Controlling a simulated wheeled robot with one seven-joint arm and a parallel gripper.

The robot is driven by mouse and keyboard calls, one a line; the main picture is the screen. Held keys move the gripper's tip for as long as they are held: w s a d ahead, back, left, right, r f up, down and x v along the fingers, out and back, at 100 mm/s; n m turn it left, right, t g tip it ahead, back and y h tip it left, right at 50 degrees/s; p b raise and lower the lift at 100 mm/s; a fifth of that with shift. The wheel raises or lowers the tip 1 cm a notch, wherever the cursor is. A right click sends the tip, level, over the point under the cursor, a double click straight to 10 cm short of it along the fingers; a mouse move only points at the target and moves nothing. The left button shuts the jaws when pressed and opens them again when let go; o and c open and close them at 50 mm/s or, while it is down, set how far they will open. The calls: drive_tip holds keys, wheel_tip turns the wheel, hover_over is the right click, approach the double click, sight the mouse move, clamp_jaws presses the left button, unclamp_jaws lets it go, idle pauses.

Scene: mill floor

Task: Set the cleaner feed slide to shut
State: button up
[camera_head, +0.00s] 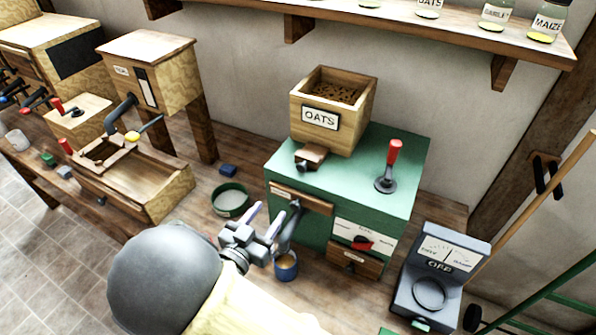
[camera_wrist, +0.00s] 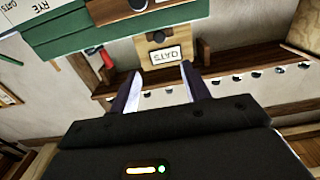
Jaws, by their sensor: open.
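A green machine (camera_head: 285,165) carries a wooden hopper (camera_head: 355,103) labelled OATS, filled with brown grain. A small wooden slide with a dark knob (camera_head: 311,156) sticks out at the hopper's foot. I cannot read any label naming the cleaner feed slide. A wooden machine (camera_head: 150,52) at the left has a dark spout and a yellow-tipped lever (camera_head: 143,131). My gripper (camera_head: 268,212) is open and empty, in front of the green machine at its left. In the wrist view my gripper's fingers (camera_wrist: 160,72) point toward the OATS hopper (camera_wrist: 154,42), apart from it.
A red-handled lever (camera_head: 393,160) stands on the green machine. A grey meter (camera_head: 440,265) is to its right. A dark bowl (camera_head: 230,200) and a blue cup (camera_head: 286,267) are near my gripper. A shelf (camera_head: 400,22) with jars hangs above.

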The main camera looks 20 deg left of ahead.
sight(300, 169)
drive_tip(key=w+d+p, duration=0.1)
drive_tip(key=w, duration=0.4)
drive_tip(key=w+d+p, duration=0.1)
drive_tip(key=w+p, duration=0.1)
drive_tip(key=w, duration=0.3)
drive_tip(key=w+d+p, duration=0.1)
drive_tip(key=w+p, duration=0.1)
drive_tip(key=w, duration=0.3)
drive_tip(key=shift+w, duration=0.25)
clamp_jaws()
